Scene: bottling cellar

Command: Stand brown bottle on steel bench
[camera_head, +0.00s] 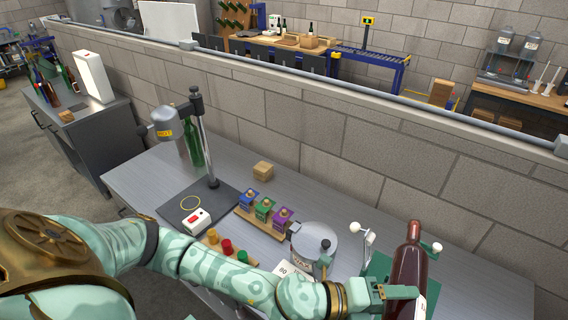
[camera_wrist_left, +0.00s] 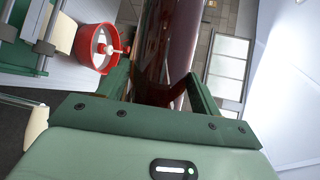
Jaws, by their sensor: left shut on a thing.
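The brown bottle (camera_head: 409,262) is upright at the right of the head view, with its neck up and a pale label low on its side. My left gripper (camera_head: 398,292) is shut on it around the lower body. In the left wrist view the bottle (camera_wrist_left: 166,50) fills the space between the two green fingers of the gripper (camera_wrist_left: 158,85). The grey steel bench (camera_head: 335,208) lies under and behind it. The bottle's base is out of view, so I cannot tell whether it touches the bench. My right gripper is not in view.
A round grey device (camera_head: 314,245) stands left of the bottle. Green, blue and purple blocks sit on a wooden rack (camera_head: 262,220). A green bottle (camera_head: 193,142) stands by a lamp-like stand (camera_head: 204,140). A block wall (camera_head: 330,130) runs behind. A red cup-shaped part (camera_wrist_left: 98,48) shows in the wrist view.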

